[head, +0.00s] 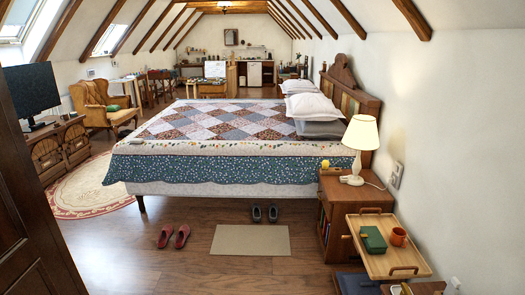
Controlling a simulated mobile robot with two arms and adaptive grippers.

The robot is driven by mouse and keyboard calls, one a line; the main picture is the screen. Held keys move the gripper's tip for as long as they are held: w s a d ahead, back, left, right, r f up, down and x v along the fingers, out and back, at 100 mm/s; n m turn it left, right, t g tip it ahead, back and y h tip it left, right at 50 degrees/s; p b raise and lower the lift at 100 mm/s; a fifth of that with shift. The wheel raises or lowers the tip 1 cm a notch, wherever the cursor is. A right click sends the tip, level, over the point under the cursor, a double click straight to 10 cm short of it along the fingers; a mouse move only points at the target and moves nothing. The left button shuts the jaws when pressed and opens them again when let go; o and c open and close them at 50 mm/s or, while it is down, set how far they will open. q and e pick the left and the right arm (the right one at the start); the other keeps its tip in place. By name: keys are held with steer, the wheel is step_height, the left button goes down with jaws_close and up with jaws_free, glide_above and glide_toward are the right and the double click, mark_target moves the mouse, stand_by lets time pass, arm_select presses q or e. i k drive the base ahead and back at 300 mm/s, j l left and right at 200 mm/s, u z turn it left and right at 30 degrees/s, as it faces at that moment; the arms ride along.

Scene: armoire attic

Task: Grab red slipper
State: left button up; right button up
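Neither of my grippers is in the head view.
The beige mat (250,240) lies right of the red slippers. Dark slippers (257,213) sit behind it by the bed (215,188). A nightstand (335,196) and a wooden tray (398,263) stand right. Dark panelled wood (30,235) fills the near left. Open floor surrounds the red slippers.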

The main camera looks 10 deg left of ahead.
mark_target(166, 231)
steer(key=i+u, duration=0.2)
steer(key=i, duration=0.85)
steer(key=i+l+u, duration=0.2)
steer(key=i, duration=0.8)
steer(key=i+j+u, duration=0.2)
steer(key=i+u, duration=0.2)
steer(key=i, duration=0.35)
steer(key=i+u, duration=0.35)
steer(key=i, duration=0.4)
steer(key=i+l+u, duration=0.4)
steer(key=i, duration=0.3)
steer(key=i+j, duration=0.05)
steer(key=j, duration=0.05)
